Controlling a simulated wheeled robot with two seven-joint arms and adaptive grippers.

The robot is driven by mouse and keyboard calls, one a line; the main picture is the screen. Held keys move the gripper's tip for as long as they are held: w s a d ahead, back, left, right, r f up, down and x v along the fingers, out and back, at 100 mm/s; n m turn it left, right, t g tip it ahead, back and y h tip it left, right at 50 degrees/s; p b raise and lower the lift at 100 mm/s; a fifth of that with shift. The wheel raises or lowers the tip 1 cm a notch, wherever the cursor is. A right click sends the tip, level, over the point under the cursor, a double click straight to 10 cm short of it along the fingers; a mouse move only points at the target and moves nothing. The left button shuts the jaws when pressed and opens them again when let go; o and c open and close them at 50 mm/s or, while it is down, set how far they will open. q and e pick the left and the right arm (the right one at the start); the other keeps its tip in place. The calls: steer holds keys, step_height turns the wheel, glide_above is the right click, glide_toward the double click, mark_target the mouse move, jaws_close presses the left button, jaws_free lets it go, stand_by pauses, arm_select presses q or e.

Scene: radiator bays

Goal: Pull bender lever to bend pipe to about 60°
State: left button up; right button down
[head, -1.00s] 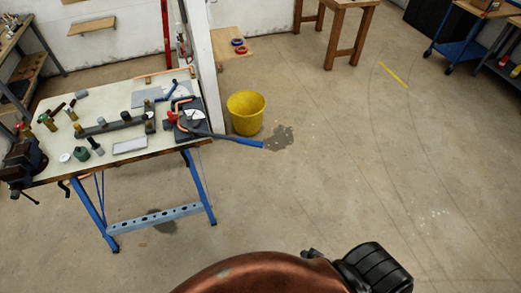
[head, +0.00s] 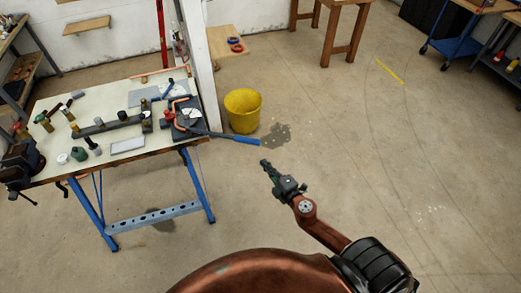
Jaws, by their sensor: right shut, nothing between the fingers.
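The pipe bender (head: 182,118) sits at the right end of the workbench. Its long lever (head: 220,134) ends in a blue handle (head: 245,139) that sticks out past the bench's right edge over the floor. A copper pipe (head: 177,102) shows at the bender; its bend angle is too small to read. My right gripper (head: 265,164) is shut and empty, in the picture just below and right of the blue handle, apart from it. My left gripper is not in view.
The workbench (head: 128,158) holds a vise (head: 20,165), bottles and fittings. A yellow bucket (head: 243,110) stands on the floor behind the lever, near a wall end and a dark floor stain. The floor to the right is open.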

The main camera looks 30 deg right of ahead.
mark_target(258, 145)
steer(key=w, duration=0.2)
steer(key=w+d+f, duration=0.1)
steer(key=w, duration=0.2)
steer(key=w+d, duration=0.1)
steer(key=w, duration=0.2)
steer(key=shift+d+f, duration=0.15)
steer(key=shift+f, duration=0.15)
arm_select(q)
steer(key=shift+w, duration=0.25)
arm_select(e)
steer(key=shift+w+d, duration=0.3)
steer(key=shift+w, duration=0.05)
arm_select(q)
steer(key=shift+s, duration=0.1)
